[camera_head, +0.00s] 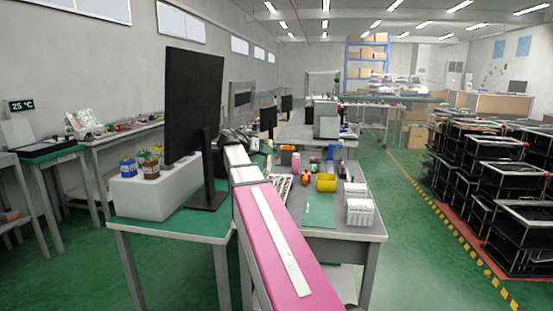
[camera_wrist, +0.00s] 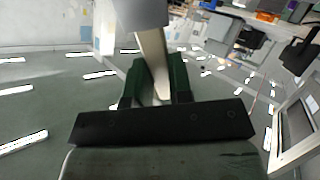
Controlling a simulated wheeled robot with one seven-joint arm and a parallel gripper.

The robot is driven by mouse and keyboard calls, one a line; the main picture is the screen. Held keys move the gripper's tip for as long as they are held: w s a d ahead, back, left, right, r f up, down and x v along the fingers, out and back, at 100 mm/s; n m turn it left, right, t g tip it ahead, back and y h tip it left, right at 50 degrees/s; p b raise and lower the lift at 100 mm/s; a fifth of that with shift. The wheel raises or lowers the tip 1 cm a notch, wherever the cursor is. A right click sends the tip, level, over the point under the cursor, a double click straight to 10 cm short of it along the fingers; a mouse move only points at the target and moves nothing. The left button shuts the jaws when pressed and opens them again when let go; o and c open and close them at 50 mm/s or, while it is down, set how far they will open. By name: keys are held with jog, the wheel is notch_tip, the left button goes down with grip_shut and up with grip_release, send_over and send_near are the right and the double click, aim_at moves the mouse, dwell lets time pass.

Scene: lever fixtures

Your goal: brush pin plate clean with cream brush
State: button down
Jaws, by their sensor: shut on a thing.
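My gripper (camera_wrist: 156,82) shows in the wrist view, with dark green fingers shut on the cream brush (camera_wrist: 152,48). The brush's cream handle runs up from between the fingers to a wide grey part at the top edge, which is cut off by the frame. In the head view my pink and white arm reaches away past the monitor, and the gripper and brush cannot be made out there. I cannot pick out the pin plate in either view.
A grey workbench (camera_head: 343,228) carries a green mat (camera_head: 320,211), a yellow bin (camera_head: 326,182) and white racks (camera_head: 360,212). A black monitor (camera_head: 192,105) stands close left of my arm. Black shelved carts (camera_head: 512,215) stand right, beyond a clear green aisle.

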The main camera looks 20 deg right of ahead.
jog(key=shift+a+f, duration=0.2)
jog(key=shift+f, duration=0.55)
jog(key=shift+a+f, duration=0.2)
jog(key=shift+f, duration=0.55)
jog(key=shift+a+f, duration=0.2)
jog(key=shift+f, duration=0.55)
jog(key=shift+s+d, duration=0.1)
jog(key=shift+d, duration=0.05)
